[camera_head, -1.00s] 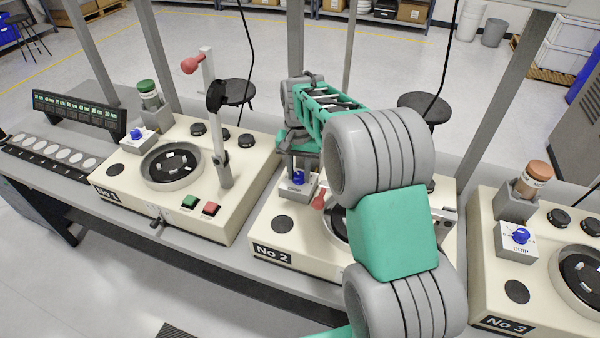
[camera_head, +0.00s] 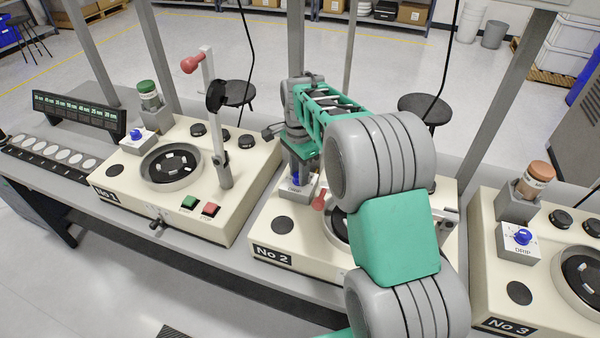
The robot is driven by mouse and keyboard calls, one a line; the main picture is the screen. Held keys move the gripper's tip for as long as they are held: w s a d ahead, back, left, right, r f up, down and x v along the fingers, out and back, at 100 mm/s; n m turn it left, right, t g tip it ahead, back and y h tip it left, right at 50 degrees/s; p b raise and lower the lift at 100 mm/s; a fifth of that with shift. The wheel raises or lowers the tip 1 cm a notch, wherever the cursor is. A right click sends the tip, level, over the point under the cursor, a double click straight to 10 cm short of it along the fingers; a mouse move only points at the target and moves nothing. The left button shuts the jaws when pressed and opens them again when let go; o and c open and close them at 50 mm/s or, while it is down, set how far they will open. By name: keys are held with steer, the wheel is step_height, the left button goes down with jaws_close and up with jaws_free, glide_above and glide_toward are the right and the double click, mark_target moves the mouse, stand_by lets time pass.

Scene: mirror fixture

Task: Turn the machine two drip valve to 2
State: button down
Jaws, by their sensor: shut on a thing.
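Machine two (camera_head: 262,240), a cream box labelled No 2, stands in the middle of the bench. Its blue drip valve knob (camera_head: 296,179) sits on a small white block (camera_head: 287,190) at the machine's back left. My gripper (camera_head: 298,172) points down over this block and is shut on the knob. The fingers hide most of the knob, so its pointer and the numbers cannot be read. My green and grey arm covers much of the machine's bowl and its right side.
Machine one (camera_head: 125,205) stands to the left with an upright lever arm (camera_head: 217,130). Machine three (camera_head: 500,285) stands to the right, with its own blue drip knob (camera_head: 523,237). A red-ended handle (camera_head: 318,200) is close right of the gripper.

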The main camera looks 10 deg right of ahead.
steer(key=shift+s+f+m, duration=0.15)
steer(key=shift+m, duration=0.25)
steer(key=c, duration=1.1)
jaws_free()
steer(key=shift+o, duration=0.2)
steer(key=shift+r, duration=0.2)
step_height(320, 180, up, 7)
steer(key=shift+f+b, duration=0.1)
steer(key=shift+b, duration=0.5)
steer(key=shift+r, duration=0.4)
